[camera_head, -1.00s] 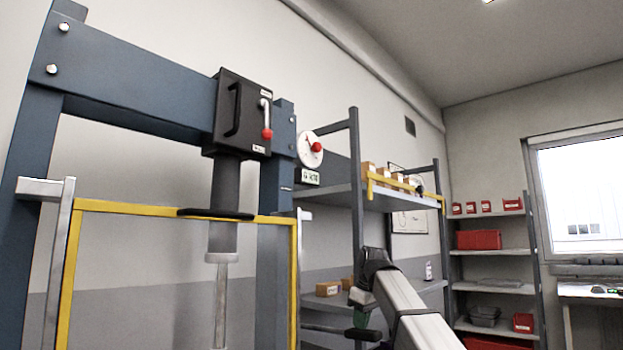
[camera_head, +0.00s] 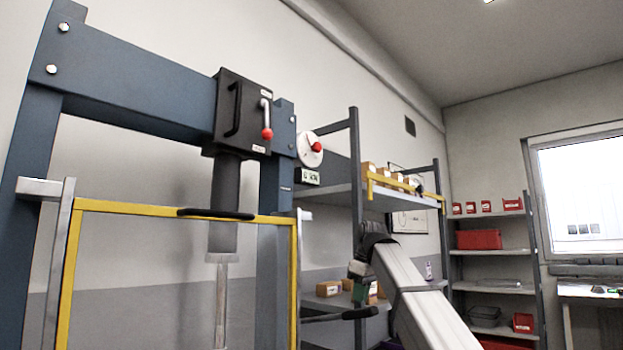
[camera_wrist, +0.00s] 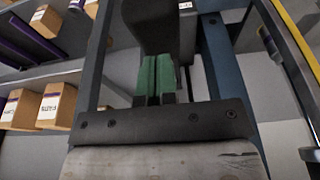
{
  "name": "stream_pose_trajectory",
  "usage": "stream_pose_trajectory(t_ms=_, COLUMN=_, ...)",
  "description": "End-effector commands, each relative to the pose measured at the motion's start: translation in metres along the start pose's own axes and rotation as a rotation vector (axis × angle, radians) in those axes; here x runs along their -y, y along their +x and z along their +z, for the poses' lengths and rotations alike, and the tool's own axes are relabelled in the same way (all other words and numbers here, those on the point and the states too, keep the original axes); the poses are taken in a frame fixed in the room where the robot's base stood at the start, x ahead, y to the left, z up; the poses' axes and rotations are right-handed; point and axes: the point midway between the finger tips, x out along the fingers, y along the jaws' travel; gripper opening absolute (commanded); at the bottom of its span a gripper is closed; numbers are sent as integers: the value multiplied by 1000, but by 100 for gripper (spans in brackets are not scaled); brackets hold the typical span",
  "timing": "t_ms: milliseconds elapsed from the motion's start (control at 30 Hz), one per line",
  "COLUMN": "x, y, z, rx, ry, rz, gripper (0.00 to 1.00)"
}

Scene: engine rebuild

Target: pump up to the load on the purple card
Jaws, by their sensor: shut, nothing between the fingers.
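The blue press frame (camera_head: 150,78) fills the left of the head view, with its ram (camera_head: 222,290) behind a yellow-edged guard (camera_head: 140,208). A dial gauge (camera_head: 308,150) with a red spot sits on its right post, above a small digital display (camera_head: 307,177) whose figures I cannot read. The pump handle (camera_head: 360,313), a dark bar with a black grip, sticks out to the right, tilted slightly up. My gripper (camera_head: 358,294) is just above the grip; contact is unclear. In the wrist view its green fingers (camera_wrist: 155,78) are shut and empty, near a dark rounded thing. I cannot make out a purple card.
A black valve block (camera_head: 240,112) with a red-tipped lever (camera_head: 266,120) is on the press. A grey shelf unit (camera_head: 340,196) with small boxes stands behind my arm. Further shelves with red bins (camera_head: 478,240) and a window are at the right.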

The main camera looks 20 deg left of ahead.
Motion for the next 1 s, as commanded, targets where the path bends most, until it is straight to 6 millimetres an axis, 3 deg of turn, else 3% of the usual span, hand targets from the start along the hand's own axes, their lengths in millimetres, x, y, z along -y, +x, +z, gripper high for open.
stream_pose_trajectory(t_ms=533, x=0, y=-5, z=-1, rx=-1, ry=-1, rz=0, gripper=0)
stream_pose_trajectory(t_ms=1000, x=0, y=-42, z=-11, rx=-2, ry=-1, rz=1, gripper=0)
